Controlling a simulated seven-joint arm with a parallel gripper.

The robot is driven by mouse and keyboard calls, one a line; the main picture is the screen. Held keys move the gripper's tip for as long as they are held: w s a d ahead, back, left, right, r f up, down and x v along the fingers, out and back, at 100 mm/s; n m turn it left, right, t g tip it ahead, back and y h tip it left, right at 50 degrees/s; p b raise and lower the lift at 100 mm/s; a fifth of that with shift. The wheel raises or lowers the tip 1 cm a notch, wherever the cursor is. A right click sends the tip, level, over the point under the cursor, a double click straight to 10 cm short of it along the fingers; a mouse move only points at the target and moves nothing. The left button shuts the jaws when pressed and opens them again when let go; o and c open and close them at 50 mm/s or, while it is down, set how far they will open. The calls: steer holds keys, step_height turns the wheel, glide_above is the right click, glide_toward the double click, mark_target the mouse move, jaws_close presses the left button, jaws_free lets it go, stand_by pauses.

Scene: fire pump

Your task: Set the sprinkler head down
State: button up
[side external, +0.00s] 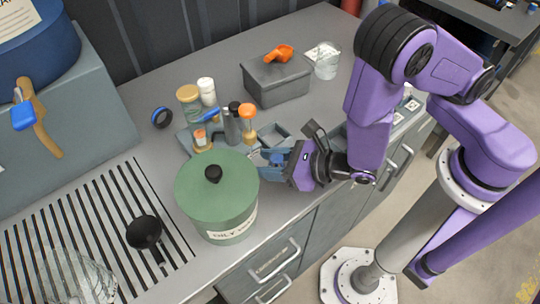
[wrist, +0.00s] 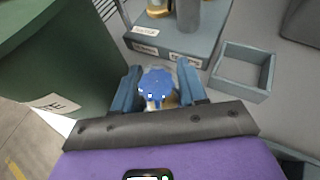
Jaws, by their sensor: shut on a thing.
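My gripper (wrist: 160,84) is shut on a small blue round piece with a pale brass-like part below it, apparently the sprinkler head (wrist: 157,82). In the wrist view it sits between the two blue fingers. In the side external view my gripper (side external: 268,157) is low over the bench, just right of the green lidded pot. The held piece is too small there to make out clearly. I cannot tell whether it touches the bench.
The green pot (side external: 215,195) stands close left of my gripper. A grey tray (wrist: 172,46) with labels and bottles is just beyond it. An empty open grey box (wrist: 243,72) is right of it. A grey lidded box (side external: 275,84) and a glass beaker (side external: 326,62) stand farther back.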

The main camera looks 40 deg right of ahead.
steer(key=shift+f, duration=0.85)
steer(key=shift+f, duration=0.1)
steer(key=o, duration=1.1)
steer(key=shift+s+d+r, duration=0.1)
steer(key=shift+s+r, duration=0.1)
steer(key=shift+s, duration=0.1)
steer(key=v, duration=0.4)
steer(key=shift+s+r, duration=0.15)
steer(key=shift+s, duration=0.05)
steer(key=shift+v, duration=1.25)
steer(key=shift+w+d, duration=0.1)
steer(key=shift+d, duration=0.05)
